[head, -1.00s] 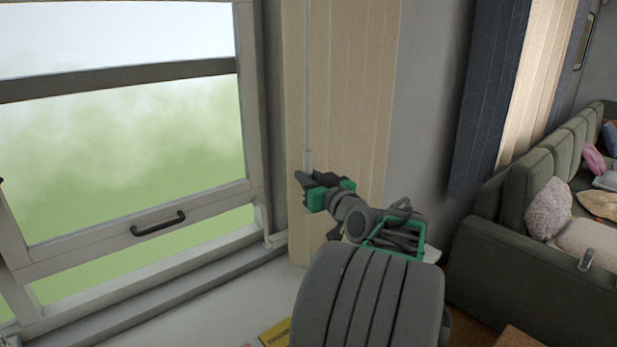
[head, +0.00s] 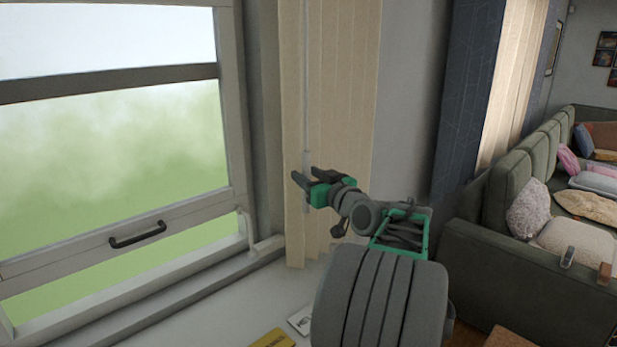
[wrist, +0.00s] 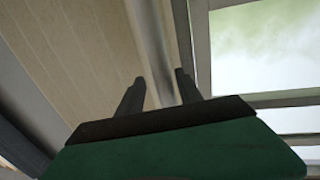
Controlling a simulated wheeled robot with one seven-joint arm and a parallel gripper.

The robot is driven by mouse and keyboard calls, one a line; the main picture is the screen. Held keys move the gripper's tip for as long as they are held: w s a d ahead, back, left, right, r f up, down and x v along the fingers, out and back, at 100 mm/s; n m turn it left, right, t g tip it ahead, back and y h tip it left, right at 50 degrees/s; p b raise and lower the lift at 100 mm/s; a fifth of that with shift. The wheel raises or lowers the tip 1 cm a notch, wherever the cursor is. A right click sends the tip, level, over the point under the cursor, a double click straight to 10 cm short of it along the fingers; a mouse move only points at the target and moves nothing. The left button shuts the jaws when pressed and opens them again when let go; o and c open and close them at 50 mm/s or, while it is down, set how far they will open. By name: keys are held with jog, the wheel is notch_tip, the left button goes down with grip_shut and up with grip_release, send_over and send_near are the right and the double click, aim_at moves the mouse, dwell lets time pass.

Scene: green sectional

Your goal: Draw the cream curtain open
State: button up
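The cream curtain (head: 345,95) hangs in narrow vertical folds on the wall just right of the window. It also fills the upper left of the wrist view (wrist: 70,50). A thin pale wand (head: 305,95) hangs straight down in front of its left part and thickens near its lower end. My gripper (head: 308,178) is open, its two dark fingers apart, close to the wand's lower part. In the wrist view the fingers (wrist: 158,88) stand apart with a pale upright strip beyond them. I cannot tell whether they touch the wand.
The window (head: 110,150) with its dark handle (head: 138,234) is on the left above a white sill (head: 230,310). A yellow book (head: 272,340) lies at the front. A green sofa (head: 495,250) with cushions and a dark curtain (head: 465,90) are on the right.

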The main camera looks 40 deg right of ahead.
jog(key=shift+a, duration=0.1)
jog(key=b+v, duration=0.2)
jog(key=v, duration=0.5)
jog(key=shift+s+b, duration=0.35)
jog(key=shift+s, duration=0.05)
jog(key=shift+a, duration=0.1)
